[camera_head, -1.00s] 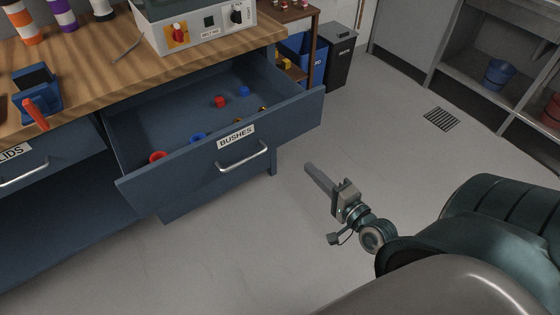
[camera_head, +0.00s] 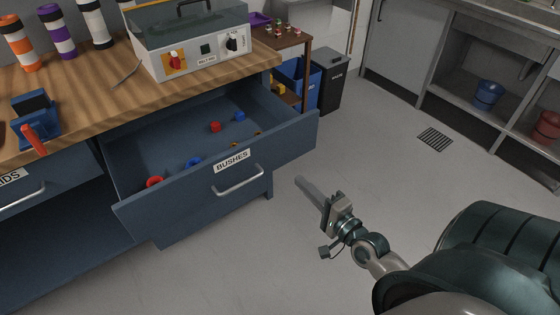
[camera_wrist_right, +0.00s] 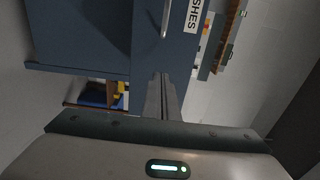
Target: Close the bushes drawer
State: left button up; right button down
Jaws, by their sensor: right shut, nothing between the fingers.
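The bushes drawer (camera_head: 215,180) is blue-grey, labelled BUSHES, and stands pulled out below the wooden bench top. It holds several small red, blue and brass-coloured bushes. Its silver handle (camera_head: 238,183) is on the front panel. My right gripper (camera_head: 308,188) is shut and empty, in front of and to the right of the handle, apart from the drawer in the head view. In the right wrist view my shut fingers (camera_wrist_right: 162,95) point toward the drawer front (camera_wrist_right: 175,50), with part of the label showing. My left gripper is in neither view.
The lids drawer (camera_head: 45,185) is at the left. A grey-white machine (camera_head: 190,45) and striped tubes stand on the bench (camera_head: 120,95). Dark and blue bins (camera_head: 328,80) stand beyond the drawer. The floor (camera_head: 300,240) in front is clear, with a drain grate (camera_head: 435,139).

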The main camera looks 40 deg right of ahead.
send_near(273, 155)
jog(key=w, duration=0.1)
jog(key=w+p, duration=0.1)
jog(key=w, duration=0.3)
jog(key=shift+w+a+r, duration=0.1)
jog(key=shift+w, duration=0.6)
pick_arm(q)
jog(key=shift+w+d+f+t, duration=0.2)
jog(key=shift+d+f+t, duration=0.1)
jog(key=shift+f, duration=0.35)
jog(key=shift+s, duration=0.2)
